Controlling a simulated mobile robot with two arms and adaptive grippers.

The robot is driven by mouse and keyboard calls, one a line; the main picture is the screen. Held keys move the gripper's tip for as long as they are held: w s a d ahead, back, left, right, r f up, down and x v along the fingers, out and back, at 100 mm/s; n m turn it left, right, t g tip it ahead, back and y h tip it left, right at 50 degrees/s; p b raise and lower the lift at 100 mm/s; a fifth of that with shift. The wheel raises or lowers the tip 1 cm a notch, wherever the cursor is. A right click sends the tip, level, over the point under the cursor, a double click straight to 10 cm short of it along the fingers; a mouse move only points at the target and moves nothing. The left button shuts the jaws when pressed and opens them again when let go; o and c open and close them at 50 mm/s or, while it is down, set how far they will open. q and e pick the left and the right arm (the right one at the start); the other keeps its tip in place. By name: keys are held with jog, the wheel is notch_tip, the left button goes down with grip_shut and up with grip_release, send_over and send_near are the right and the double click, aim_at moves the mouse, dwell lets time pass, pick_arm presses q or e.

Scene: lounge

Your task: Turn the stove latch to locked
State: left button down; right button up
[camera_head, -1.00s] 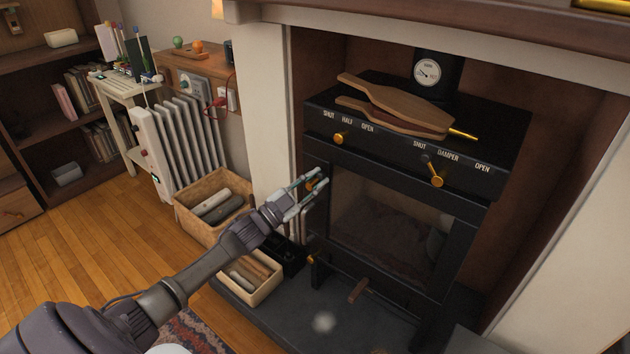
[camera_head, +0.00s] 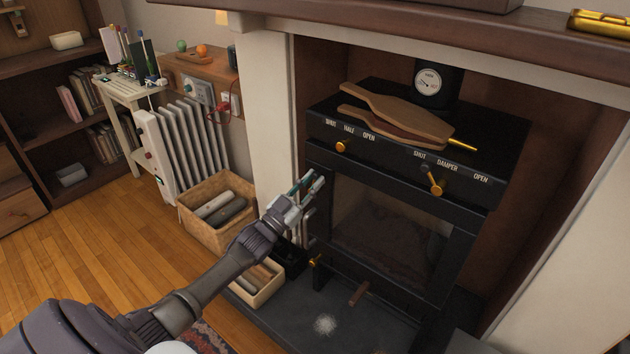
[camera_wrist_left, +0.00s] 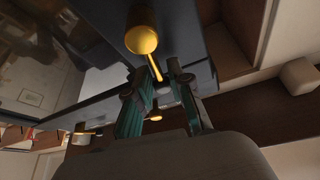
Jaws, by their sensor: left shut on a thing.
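The black stove (camera_head: 420,150) stands in the fireplace, its glass door (camera_head: 385,225) shut. My left gripper (camera_head: 308,186) is at the upper left edge of the door. Its teal-lined fingers also show in the wrist view (camera_wrist_left: 160,100). The fingers are shut on the stove latch, which they mostly cover. In the wrist view a large brass knob (camera_wrist_left: 141,40) lies just past the fingertips, and a thin brass rod runs from it towards them. A brass knob (camera_head: 316,261) shows low on the door's left side in the head view. The right gripper is not in view.
Brass controls (camera_head: 342,146) and (camera_head: 433,183) sit on the stove's front panel. Wooden paddles (camera_head: 400,112) lie on top. A log basket (camera_head: 190,225), a wooden box (camera_head: 262,290) and a white radiator (camera_head: 190,140) stand at the left. The mantel (camera_head: 400,30) overhangs the stove.

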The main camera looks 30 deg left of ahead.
aim_at(307, 168)
pick_arm(q)
jog(key=n+y, duration=0.1)
jog(key=n+y+p, duration=0.1)
jog(key=n, duration=0.1)
jog(key=shift+a+r, duration=0.15)
jog(key=shift+a, duration=0.2)
jog(key=n+y+p, duration=0.1)
jog(key=n, duration=0.2)
jog(key=a+n+y, duration=0.1)
jog(key=n+y, duration=0.1)
jog(key=n, duration=0.1)
jog(key=a+n+y+p, duration=0.1)
jog(key=n+y, duration=0.1)
jog(key=n, duration=0.1)
jog(key=shift+w+a+f+p, duration=0.1)
jog(key=shift+a+f+p, duration=0.05)
jog(key=shift+f+p, duration=0.2)
jog(key=shift+a+f+n+g+y, duration=0.1)
jog(key=shift+a+n+g+y, duration=0.1)
jog(key=shift+n, duration=0.3)
jog(key=shift+a+f+n+g+y, duration=0.1)
jog(key=shift+n+y, duration=0.1)
jog(key=shift+n, duration=0.3)
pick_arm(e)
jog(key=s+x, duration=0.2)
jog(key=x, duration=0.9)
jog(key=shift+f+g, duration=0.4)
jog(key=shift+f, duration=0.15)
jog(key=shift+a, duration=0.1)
